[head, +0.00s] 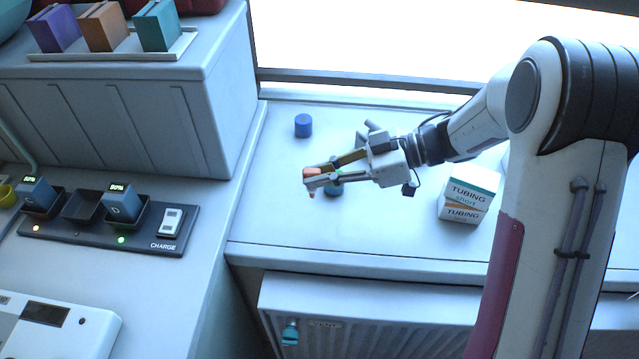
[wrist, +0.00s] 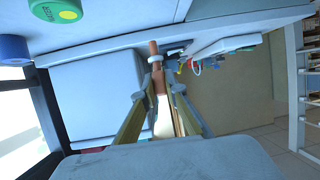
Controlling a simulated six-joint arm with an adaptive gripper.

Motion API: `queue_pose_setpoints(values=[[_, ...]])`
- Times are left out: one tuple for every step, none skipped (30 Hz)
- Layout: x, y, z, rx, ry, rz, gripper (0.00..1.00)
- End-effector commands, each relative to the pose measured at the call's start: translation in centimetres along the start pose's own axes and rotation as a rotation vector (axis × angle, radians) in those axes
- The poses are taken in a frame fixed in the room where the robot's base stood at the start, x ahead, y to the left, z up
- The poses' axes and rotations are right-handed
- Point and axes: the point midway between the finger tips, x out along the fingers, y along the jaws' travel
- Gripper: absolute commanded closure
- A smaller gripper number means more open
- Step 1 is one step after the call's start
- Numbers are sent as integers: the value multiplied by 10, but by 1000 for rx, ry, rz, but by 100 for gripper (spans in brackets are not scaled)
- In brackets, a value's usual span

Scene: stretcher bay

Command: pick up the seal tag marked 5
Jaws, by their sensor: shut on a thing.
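My gripper (head: 312,180) is above the light counter, its fingers pointing left in the head view. It is shut on a small orange-brown thing (head: 311,172), part of which shows below the fingertips. In the wrist view my gripper (wrist: 160,82) has the same thing (wrist: 154,50) between its fingertips, with one end sticking out past them. No number can be read on it, so I cannot tell whether it is the seal tag marked 5. Several small coloured pieces (wrist: 196,64) lie beyond the fingertips in the wrist view, too small to make out.
A blue cylinder (head: 303,125) stands behind the gripper; a blue-green one (head: 333,188) is partly hidden by it. Stacked TUBING boxes (head: 468,194) stand to the right. A charging dock (head: 82,227) is at left. The counter's front left is clear.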

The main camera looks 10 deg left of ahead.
Motion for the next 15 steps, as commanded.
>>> queue_pose_setpoints(values=[[-1, 0, -3, -1, 0, 0, 99], [-2, 0, -4, -1, -1, 0, 99], [-2, 0, -6, 0, -1, 0, 99], [-3, 0, -6, 0, -1, 0, 99], [-3, 0, -7, 0, -1, 0, 99], [-3, 0, -7, 0, -1, 0, 99], [-3, 0, -7, 0, -1, 0, 99], [-3, 0, -7, 0, -1, 0, 99], [-3, 0, -7, 0, -1, 0, 99], [-3, 0, -7, 0, 0, 0, 99], [-3, 0, -7, 0, 0, 0, 99], [-3, 0, -7, 0, 0, 0, 99], [-3, 0, -7, 0, 0, 0, 99], [-3, 0, -7, 0, 0, 0, 99], [-3, 0, -7, 0, 0, 0, 99]])
